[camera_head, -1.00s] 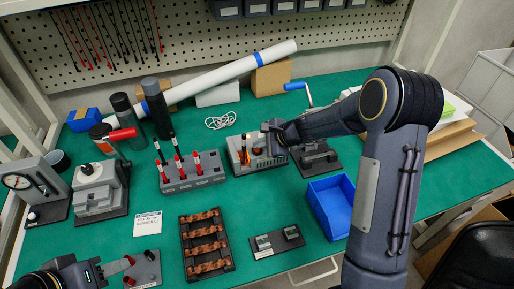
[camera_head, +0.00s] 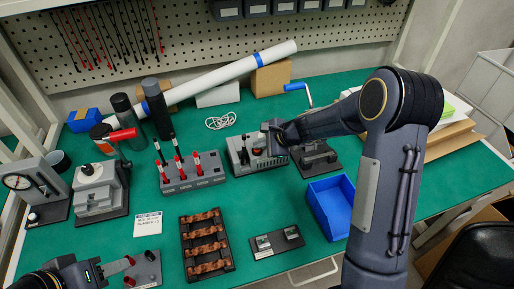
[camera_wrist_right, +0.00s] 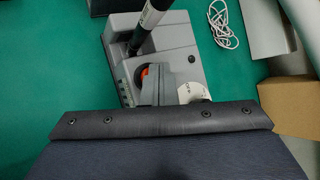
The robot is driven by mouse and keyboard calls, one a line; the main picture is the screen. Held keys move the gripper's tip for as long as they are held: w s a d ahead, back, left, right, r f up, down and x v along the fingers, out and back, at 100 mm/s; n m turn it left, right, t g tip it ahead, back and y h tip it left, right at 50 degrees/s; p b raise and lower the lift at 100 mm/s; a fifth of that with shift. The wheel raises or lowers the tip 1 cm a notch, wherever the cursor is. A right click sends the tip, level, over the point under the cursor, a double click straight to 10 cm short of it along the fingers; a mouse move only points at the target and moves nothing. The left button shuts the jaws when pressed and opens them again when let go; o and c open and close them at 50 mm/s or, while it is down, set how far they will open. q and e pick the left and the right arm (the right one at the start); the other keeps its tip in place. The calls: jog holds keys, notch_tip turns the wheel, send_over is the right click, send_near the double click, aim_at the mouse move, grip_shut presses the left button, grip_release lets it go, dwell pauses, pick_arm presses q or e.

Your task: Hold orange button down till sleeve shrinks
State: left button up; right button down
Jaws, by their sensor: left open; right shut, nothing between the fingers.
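The grey heating unit (camera_head: 240,157) stands on the green table at mid-bench. A dark rod with a pale band (camera_head: 243,143) rises from it; the rod also shows in the right wrist view (camera_wrist_right: 148,20). I cannot tell which part is the sleeve or whether it has shrunk. The orange button (camera_wrist_right: 144,78) shows partly, as an orange edge around a dark centre. My right gripper (camera_wrist_right: 160,85) is shut and empty, over the unit right beside the button and hiding part of it; contact is unclear. My left gripper (camera_head: 118,270) is open near the front left edge.
A rack of red and black handled tools (camera_head: 192,178) stands left of the unit. A dark tray of copper busbars (camera_head: 183,245) lies in front. A blue bin (camera_head: 328,208) is at right, below my right arm. A white cable (camera_head: 220,121) lies behind.

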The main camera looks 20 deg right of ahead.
aim_at(260, 153)
jog(key=shift+r+p, duration=0.45)
jog(key=shift+r, duration=0.35)
notch_tip(260, 153, up, 5)
jog(key=p, duration=0.4)
